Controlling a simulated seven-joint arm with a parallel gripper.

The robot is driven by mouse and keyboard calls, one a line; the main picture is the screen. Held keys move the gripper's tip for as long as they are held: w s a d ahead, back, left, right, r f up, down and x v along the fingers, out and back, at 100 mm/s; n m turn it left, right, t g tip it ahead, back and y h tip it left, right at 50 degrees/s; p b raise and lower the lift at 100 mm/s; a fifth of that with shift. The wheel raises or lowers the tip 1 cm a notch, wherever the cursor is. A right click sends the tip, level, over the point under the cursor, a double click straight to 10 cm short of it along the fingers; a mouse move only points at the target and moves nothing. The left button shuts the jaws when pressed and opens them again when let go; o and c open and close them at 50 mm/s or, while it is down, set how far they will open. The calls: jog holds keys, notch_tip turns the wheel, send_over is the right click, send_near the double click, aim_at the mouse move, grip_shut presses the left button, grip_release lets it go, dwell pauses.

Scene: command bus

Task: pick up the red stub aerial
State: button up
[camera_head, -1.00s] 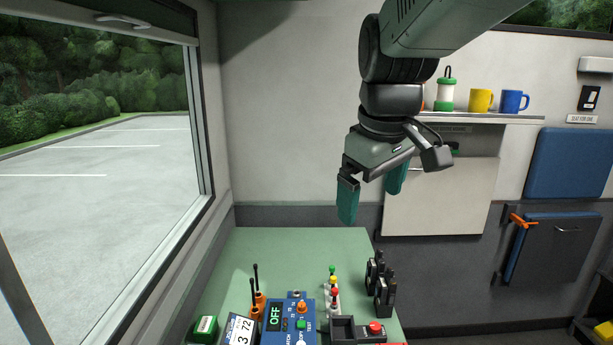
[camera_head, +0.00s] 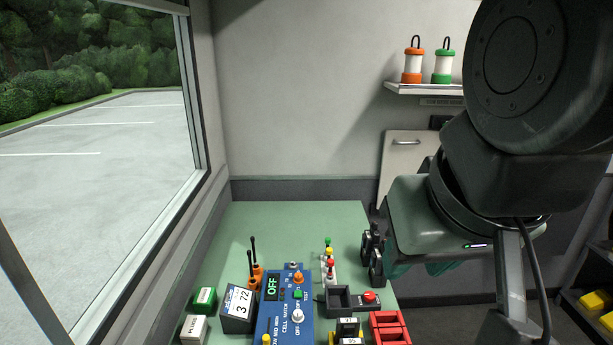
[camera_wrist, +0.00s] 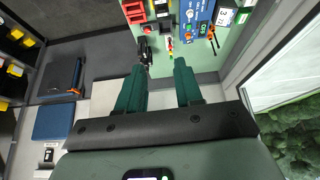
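Small stubs with green, yellow and red tops stand in a row in a pale rack (camera_head: 332,281) on the green table. The red-topped stub (camera_head: 330,264) is behind the dark open box; I take it for the red stub aerial. A red top also shows in the wrist view (camera_wrist: 169,43), beyond the fingers, but is small there. My gripper (camera_head: 425,268) is to the right of the rack, by the black radios, its fingers partly hidden under its body. In the wrist view my gripper (camera_wrist: 160,68) has its two teal fingers apart with nothing between them.
Black handheld radios (camera_head: 376,265) stand between the rack and my gripper. A dark open box (camera_head: 338,301), a red button (camera_head: 369,297) and red trays (camera_head: 388,326) are in front. A blue CELL MATCH unit (camera_head: 278,325) and orange-based black aerials (camera_head: 257,278) are left. The table's back is clear.

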jog(key=w+r+m+g, duration=0.15)
jog(key=w+m, duration=0.25)
jog(key=w, duration=0.9)
jog(key=m+g, duration=0.4)
jog(key=m, duration=0.8)
send_over(331, 261)
jog(key=f, duration=3.1)
jog(key=shift+a+f, duration=0.25)
jog(key=shift+a, duration=0.05)
jog(key=shift+m, duration=0.3)
notch_tip(331, 261, down, 5)
jog(key=shift+w+d+f, duration=0.1)
jog(key=shift+d+f, duration=0.1)
jog(key=shift+f, duration=1.35)
jog(key=shift+d+f, duration=0.15)
jog(key=shift+f, duration=1.4)
jog(key=shift+c, duration=0.2)
grip_shut()
